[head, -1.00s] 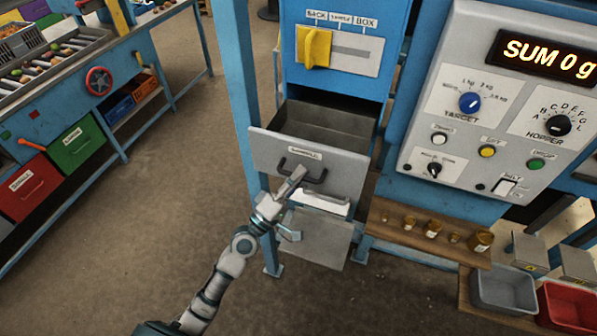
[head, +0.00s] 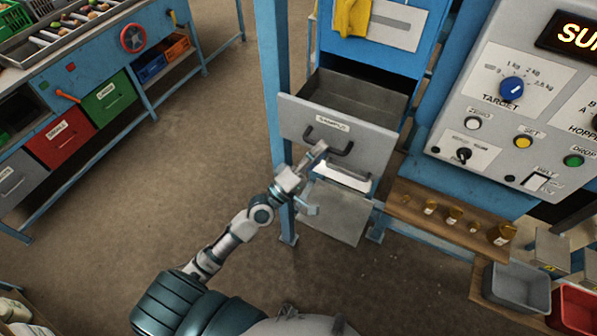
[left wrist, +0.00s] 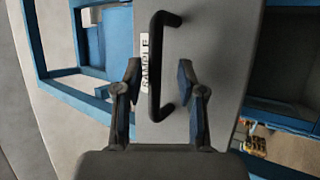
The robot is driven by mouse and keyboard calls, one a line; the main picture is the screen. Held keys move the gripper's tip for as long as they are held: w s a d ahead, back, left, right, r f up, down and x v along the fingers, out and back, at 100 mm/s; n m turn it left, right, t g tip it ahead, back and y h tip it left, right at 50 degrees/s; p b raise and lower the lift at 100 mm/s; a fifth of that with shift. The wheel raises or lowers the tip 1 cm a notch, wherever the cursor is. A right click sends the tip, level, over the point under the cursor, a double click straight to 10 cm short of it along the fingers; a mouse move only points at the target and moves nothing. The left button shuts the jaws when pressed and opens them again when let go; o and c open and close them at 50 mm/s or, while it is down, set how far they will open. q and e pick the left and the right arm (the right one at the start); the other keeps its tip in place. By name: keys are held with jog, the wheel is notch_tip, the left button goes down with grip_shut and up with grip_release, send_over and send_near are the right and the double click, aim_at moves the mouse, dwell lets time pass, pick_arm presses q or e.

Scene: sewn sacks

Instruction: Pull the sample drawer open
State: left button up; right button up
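The sample drawer (head: 337,136) is a grey drawer in a blue cabinet, labelled SAMPLE. It stands partly out, and its empty inside shows behind the front. Its black bar handle (head: 329,143) also shows in the left wrist view (left wrist: 157,75). My left gripper (head: 318,180) is at the drawer front. In the left wrist view the two fingers (left wrist: 159,70) are spread, one on each side of the handle, with gaps between. I cannot tell how deep the handle sits between them. My right gripper is not in view.
A grey control panel (head: 515,110) and a wooden shelf (head: 410,208) with several small jars are to the right. A grey bin (head: 520,287) and red bin (head: 577,310) stand lower right. The floor (head: 180,185) at left is clear.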

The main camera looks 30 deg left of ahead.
pick_arm(q)
jog(key=v, duration=1)
jog(key=shift+s+f, duration=0.15)
jog(key=shift+a+f, duration=0.1)
